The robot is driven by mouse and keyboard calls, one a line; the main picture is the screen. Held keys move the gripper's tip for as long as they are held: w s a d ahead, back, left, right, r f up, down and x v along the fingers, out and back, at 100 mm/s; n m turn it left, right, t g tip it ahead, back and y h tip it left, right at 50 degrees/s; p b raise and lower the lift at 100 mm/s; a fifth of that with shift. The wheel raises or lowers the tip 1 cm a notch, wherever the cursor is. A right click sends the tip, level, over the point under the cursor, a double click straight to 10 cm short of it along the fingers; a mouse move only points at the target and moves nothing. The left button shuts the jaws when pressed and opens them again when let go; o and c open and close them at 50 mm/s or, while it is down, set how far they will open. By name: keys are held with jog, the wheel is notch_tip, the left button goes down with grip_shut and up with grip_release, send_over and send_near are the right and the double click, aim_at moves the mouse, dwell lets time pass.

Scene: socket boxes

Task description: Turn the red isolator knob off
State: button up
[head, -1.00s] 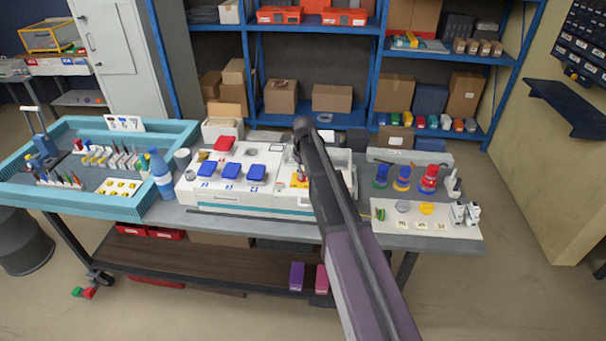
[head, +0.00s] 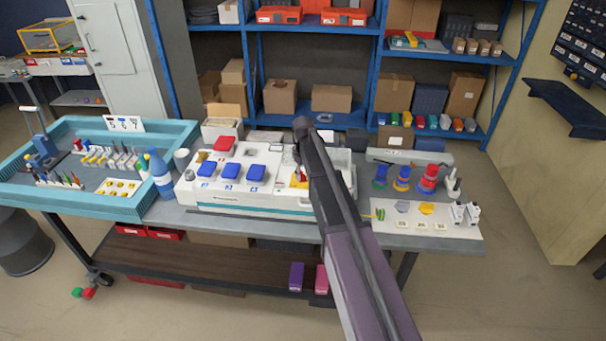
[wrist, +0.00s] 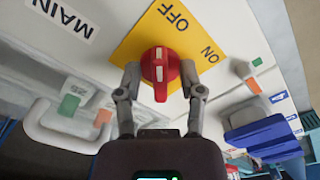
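The red isolator knob (wrist: 160,66) sits on a yellow plate (wrist: 135,45) marked OFF and ON, near the middle of the wrist view. Its bar, with white marks, points towards my gripper, at neither word directly. My gripper (wrist: 160,74) is open around the knob, one finger on each side. Small gaps seem to show between fingers and knob; I cannot tell if either touches. In the head view, the yellow plate (head: 300,184) is partly hidden by my arm, at the right part of the white panel box (head: 250,207).
The panel has blue covers (head: 230,171), a red cover (head: 224,143) and a MAIN label (wrist: 64,18).

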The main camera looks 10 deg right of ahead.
jog(key=shift+m, duration=0.5)
jog(key=m, duration=0.3)
jog(key=shift+a+m, duration=0.1)
jog(key=shift+m, duration=0.2)
jog(key=m, duration=0.4)
jog(key=shift+a+m, duration=0.1)
jog(key=shift+m, duration=0.2)
jog(key=m, duration=0.4)
jog(key=shift+a, duration=0.1)
jog(key=m, duration=0.4)
jog(key=shift+w+m, duration=0.15)
jog(key=shift+m, duration=0.25)
notch_tip(320, 180, up, 14)
jog(key=p, duration=1.4)
jog(key=s+f+n+b, duration=0.6)
jog(key=s+f+b, duration=0.3)
jog(key=s, duration=0.6)
jog(key=s+a+f+n+b, duration=0.1)
jog(key=s+f+n+b, duration=0.5)
jog(key=s, duration=0.9)
notch_tip(320, 180, down, 3)
jog(key=b, duration=0.3)
jog(key=shift+a+n, duration=0.15)
jog(key=shift+n, duration=0.15)
jog(key=shift+s+r, duration=0.1)
jog(key=shift+r, duration=0.05)
